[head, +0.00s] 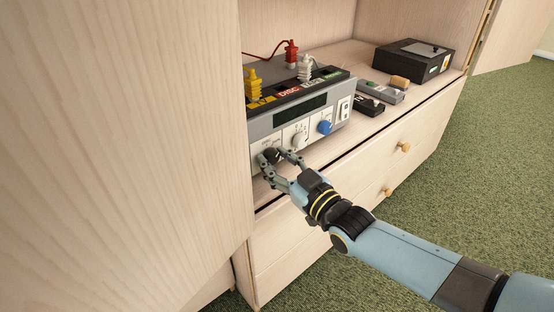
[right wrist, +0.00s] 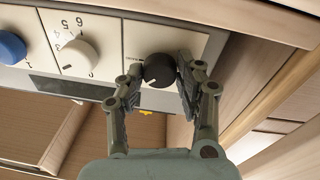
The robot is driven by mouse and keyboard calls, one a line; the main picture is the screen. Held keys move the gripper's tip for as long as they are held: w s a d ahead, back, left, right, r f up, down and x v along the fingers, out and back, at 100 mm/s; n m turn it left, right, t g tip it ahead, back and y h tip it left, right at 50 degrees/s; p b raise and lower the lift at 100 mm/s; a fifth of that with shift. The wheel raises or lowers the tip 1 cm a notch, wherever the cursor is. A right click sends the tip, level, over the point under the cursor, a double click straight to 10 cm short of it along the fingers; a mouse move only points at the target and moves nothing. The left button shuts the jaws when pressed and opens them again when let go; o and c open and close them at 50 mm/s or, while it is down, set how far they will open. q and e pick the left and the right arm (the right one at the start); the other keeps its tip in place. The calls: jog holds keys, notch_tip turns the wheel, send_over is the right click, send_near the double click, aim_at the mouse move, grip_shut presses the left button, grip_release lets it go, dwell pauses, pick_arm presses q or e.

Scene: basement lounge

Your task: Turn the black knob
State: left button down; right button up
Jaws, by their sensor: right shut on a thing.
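The black knob (head: 271,155) is on the front panel of a grey device (head: 262,128) in the cabinet, at the panel's left end. In the right wrist view the black knob (right wrist: 159,69) is round with a white pointer line toward the lower left. My right gripper (head: 279,161) is shut on the black knob, with one finger on each side of it. In the right wrist view the fingers of my right gripper (right wrist: 155,82) come up from below around it. My left gripper is not in view.
A white knob (head: 299,139) and a blue knob (head: 324,127) sit to the right on the panel. Yellow, red and white plugs stand on or behind the device. A black box (head: 413,62) and small devices lie to the right. A wooden panel (head: 120,150) closes off the left.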

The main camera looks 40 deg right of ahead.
dwell(0.3)
jog(key=o, duration=1.1)
jog(key=shift+o, duration=0.2)
jog(key=shift+s, duration=0.1)
jog(key=s, duration=1.1)
jog(key=shift+s+d+f, duration=0.15)
jog(key=shift+s+f, duration=0.15)
jog(key=shift+s, duration=0.1)
